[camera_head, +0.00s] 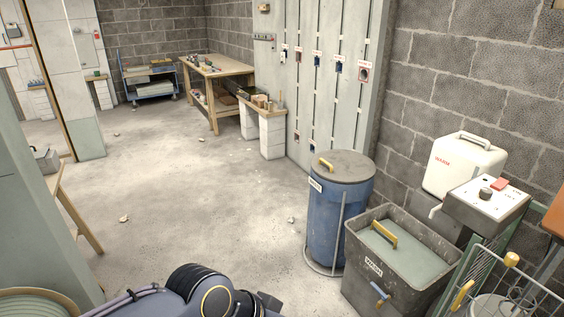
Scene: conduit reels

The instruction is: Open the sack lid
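A blue round sack (328,222) stands upright in a thin metal frame, right of the middle. A flat grey round lid (346,167) lies closed across its top. A yellow handle (326,164) sits on the lid's left part. A small white label is on the sack's upper side, too small to read. The inside of the sack is hidden by the lid. Part of my arm shows at the bottom edge, in front of the sack and apart from it. I make out no fingertips of either gripper.
A dark grey bin (398,286) with a pale inset panel and yellow handle stands right of the sack. A white box (465,165), a control box (487,204) and a wire cage (510,285) crowd the right side. Open concrete floor (190,190) lies left of the sack.

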